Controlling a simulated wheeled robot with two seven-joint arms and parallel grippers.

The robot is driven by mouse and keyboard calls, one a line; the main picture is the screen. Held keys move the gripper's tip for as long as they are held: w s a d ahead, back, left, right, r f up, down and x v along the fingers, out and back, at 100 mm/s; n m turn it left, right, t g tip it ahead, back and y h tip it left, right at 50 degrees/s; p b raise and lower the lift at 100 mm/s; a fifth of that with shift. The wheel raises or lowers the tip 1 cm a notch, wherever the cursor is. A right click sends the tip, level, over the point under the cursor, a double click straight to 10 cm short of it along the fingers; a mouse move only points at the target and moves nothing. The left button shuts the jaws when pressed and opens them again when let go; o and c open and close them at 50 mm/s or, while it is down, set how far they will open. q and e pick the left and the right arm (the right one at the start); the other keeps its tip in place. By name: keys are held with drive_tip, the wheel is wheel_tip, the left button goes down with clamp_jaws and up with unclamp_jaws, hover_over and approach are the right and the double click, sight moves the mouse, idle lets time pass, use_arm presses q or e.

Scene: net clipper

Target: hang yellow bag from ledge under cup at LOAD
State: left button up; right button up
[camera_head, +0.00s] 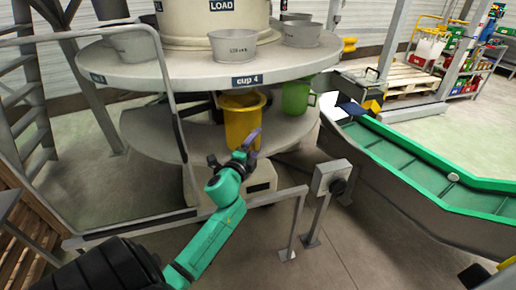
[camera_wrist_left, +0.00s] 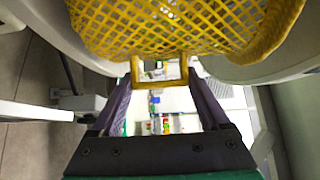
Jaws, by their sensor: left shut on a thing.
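The yellow bag (camera_head: 240,126) is a mesh bag below the rim of the round table, under the "cup 4" label (camera_head: 247,80). My left gripper (camera_head: 249,143) is at its right front side, with purple fingers. In the left wrist view, the bag (camera_wrist_left: 175,25) fills the top, and its square yellow loop (camera_wrist_left: 160,82) sits between the fingertips of the gripper (camera_wrist_left: 162,72), which is shut on it. A grey cup (camera_head: 233,46) stands on the round table (camera_head: 180,74) below the LOAD sign (camera_head: 221,5). Whether the bag touches the ledge is unclear.
A green bag (camera_head: 296,98) hangs just right of the yellow one. A lower round shelf (camera_head: 155,140) lies below. A grey railing (camera_head: 180,221) with a post box (camera_head: 331,178) stands in front. A green conveyor (camera_head: 420,175) runs along the right.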

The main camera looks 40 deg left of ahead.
sight(241, 140)
use_arm(q)
drive_tip(key=shift+w+a, duration=0.45)
drive_tip(key=shift+a, duration=0.2)
drive_tip(key=shift+w+a, duration=0.4)
drive_tip(key=shift+a, duration=0.25)
drive_tip(key=shift+w+a+b, duration=0.35)
drive_tip(key=shift+w+a, duration=0.4)
drive_tip(key=shift+a, duration=0.3)
drive_tip(key=shift+w+a+b, duration=0.3)
drive_tip(key=shift+w+a, duration=0.45)
drive_tip(key=shift+a, duration=0.3)
drive_tip(key=shift+f, duration=0.2)
drive_tip(key=o, duration=1.4)
drive_tip(key=shift+r, duration=0.1)
drive_tip(key=shift+s, duration=0.1)
drive_tip(key=b+v, duration=0.1)
drive_tip(key=v, duration=0.6)
drive_tip(key=shift+s+d, duration=0.1)
drive_tip(key=shift+s, duration=0.1)
